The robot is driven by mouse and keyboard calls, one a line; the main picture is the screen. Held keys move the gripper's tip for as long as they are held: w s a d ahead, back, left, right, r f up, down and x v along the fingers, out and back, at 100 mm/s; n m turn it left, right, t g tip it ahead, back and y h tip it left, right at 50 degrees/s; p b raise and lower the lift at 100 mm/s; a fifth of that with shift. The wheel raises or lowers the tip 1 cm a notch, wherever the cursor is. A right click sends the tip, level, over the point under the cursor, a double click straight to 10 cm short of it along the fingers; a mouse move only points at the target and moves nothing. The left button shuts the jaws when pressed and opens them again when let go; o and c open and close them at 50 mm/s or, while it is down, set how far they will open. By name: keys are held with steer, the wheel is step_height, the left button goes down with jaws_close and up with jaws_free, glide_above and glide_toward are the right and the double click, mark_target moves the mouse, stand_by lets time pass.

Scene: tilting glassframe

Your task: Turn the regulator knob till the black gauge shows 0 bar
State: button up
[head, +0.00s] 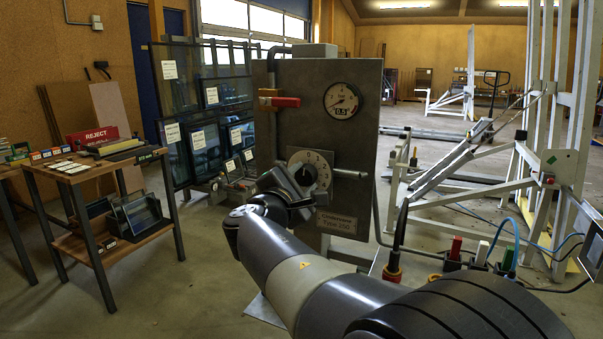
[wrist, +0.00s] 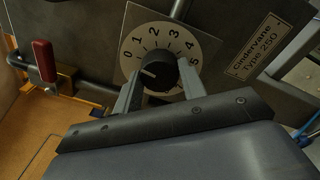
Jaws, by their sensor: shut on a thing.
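The regulator knob (wrist: 155,72) is black and round, on a pale dial plate (wrist: 190,35) numbered 0 to 5. Its white mark points left, close to the 0 side of the scale. My gripper (wrist: 160,82) has one finger on each side of the knob and is shut on it. In the head view my arm and gripper partly cover the dial plate (head: 318,162) and knob.
A grey panel (head: 364,140) carries the gauge, dial and a red-handled valve (head: 285,102). The red handle also shows in the wrist view (wrist: 43,60). A Cindervane Type 250 label (head: 337,222) sits below the dial. A thin rod (head: 352,173) sticks out right of it.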

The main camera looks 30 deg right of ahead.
steer(key=shift+n+p, duration=0.45)
steer(key=shift+n, duration=0.35)
steer(key=o, duration=1)
steer(key=shift+c, duration=0.2)
steer(key=v, duration=1)
steer(key=shift+s+a+p, duration=0.3)
steer(key=shift+p, duration=0.15)
